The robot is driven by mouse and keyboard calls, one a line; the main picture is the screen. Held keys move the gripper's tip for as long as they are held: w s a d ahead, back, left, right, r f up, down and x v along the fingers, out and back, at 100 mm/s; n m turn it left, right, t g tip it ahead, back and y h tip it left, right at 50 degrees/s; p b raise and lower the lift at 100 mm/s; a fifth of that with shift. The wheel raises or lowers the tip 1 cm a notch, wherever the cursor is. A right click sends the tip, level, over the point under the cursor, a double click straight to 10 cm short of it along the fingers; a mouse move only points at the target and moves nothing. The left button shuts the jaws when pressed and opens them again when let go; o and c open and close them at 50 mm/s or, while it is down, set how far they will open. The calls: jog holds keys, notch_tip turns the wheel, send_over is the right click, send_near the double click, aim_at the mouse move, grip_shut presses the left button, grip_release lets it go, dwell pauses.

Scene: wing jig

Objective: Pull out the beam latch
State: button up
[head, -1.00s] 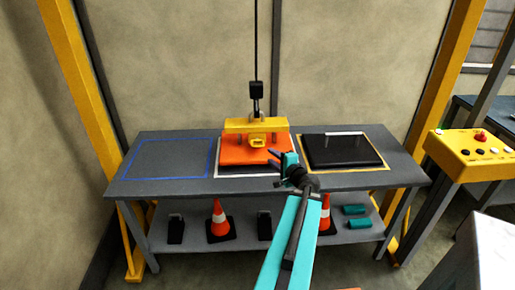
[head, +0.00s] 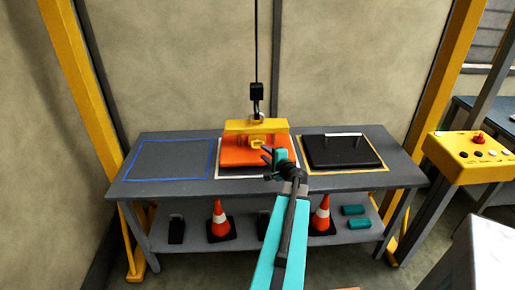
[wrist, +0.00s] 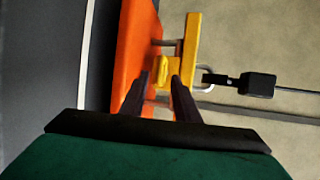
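The yellow lifting beam (head: 240,127) hangs from the crane hook (head: 256,108) over an orange block (head: 235,154). The beam latch (head: 256,141) is a small yellow loop on the beam's front face. It also shows in the wrist view (wrist: 162,69), just beyond my fingertips. My gripper (head: 265,154) is in front of the beam, slightly right of and below the latch. In the wrist view my gripper (wrist: 156,82) is open, its two dark fingers apart with the latch in line with the gap. I cannot tell whether they touch it.
The grey bench (head: 200,187) has an empty blue-outlined area (head: 168,178) at left. Cones (head: 219,215) stand on the lower shelf. A yellow control box (head: 470,155) stands at right.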

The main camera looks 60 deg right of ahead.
aim_at(257, 139)
jog(key=shift+p+x, duration=0.85)
jog(key=shift+x, duration=2.7)
grip_shut()
